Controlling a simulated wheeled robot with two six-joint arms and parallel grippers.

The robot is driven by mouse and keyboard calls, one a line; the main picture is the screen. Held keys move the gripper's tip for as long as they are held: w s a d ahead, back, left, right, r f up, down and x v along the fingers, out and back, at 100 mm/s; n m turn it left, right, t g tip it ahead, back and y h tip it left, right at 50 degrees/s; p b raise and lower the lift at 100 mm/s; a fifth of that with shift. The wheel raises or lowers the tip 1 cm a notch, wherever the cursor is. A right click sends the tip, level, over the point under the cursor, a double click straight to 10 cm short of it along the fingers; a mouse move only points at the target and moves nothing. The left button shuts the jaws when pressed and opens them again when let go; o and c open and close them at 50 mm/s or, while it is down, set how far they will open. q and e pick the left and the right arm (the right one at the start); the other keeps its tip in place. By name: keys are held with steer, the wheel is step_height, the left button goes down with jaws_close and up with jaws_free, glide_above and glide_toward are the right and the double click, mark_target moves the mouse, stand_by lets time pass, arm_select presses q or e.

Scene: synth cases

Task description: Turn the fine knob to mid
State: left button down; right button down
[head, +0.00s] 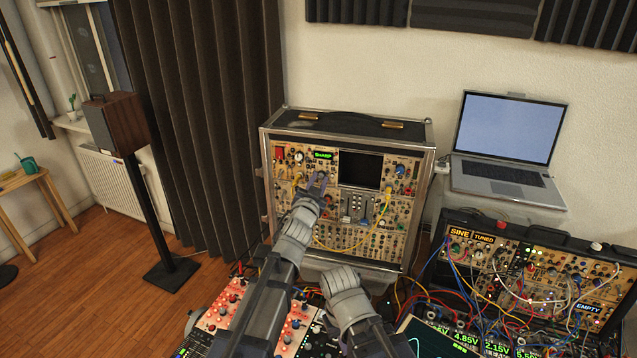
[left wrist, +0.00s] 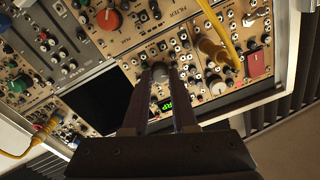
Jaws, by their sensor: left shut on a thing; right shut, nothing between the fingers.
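The synth case (head: 428,200) stands upright against the wall in the head view. My left gripper (head: 320,181) reaches its panel just below a small green display (head: 323,155) reading SHARP. In the left wrist view, my left gripper (left wrist: 159,70) is shut on a round grey knob (left wrist: 160,74); the display (left wrist: 166,104) shows partly behind the fingers, with RP readable. I cannot read the knob's label or pointer. My right gripper (head: 341,277) is low in front of the case, empty and shut; its fingers are hard to make out.
A dark screen (head: 361,170) sits right of the left gripper on the panel. Yellow cables (left wrist: 213,25) pass close to the fingers. A second synth case (head: 468,222) with many cables and a laptop (head: 510,140) stand at the right. Red-knobbed gear (head: 225,305) lies below my arms.

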arm_select(q)
steer(key=m, duration=0.6)
steer(key=shift+m, duration=0.4)
steer(key=m, duration=0.6)
steer(key=shift+m+h, duration=0.4)
steer(key=shift+m, duration=0.3)
steer(key=c, duration=0.7)
jaws_free()
steer(key=shift+s, duration=0.1)
steer(key=v, duration=0.7)
steer(key=shift+s+b, duration=0.3)
steer(key=shift+b, duration=0.05)
steer(key=shift+a, duration=0.15)
